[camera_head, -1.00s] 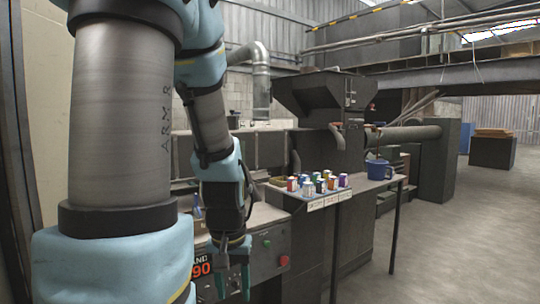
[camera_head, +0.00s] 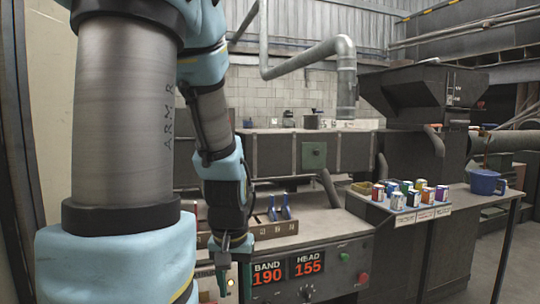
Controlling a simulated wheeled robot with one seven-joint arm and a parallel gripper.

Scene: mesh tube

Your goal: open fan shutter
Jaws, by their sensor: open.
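A small square grey-green plate (camera_head: 314,155) with a dot at its middle sits on the front of the long dark box-shaped duct (camera_head: 356,153). It may be the fan shutter; I cannot tell for sure, and it looks flat against the duct. My gripper (camera_head: 234,284) hangs fingers down at the lower left of the plate, in front of the machine's control panel. It is open, with nothing seen between its fingers, and is apart from the plate. My arm hides part of the duct's left side.
The control panel (camera_head: 328,278) has red number displays, knobs and buttons. A bin with blue-handled tools (camera_head: 279,222) stands on the bench. A round metal pipe (camera_head: 346,80) rises behind the duct.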

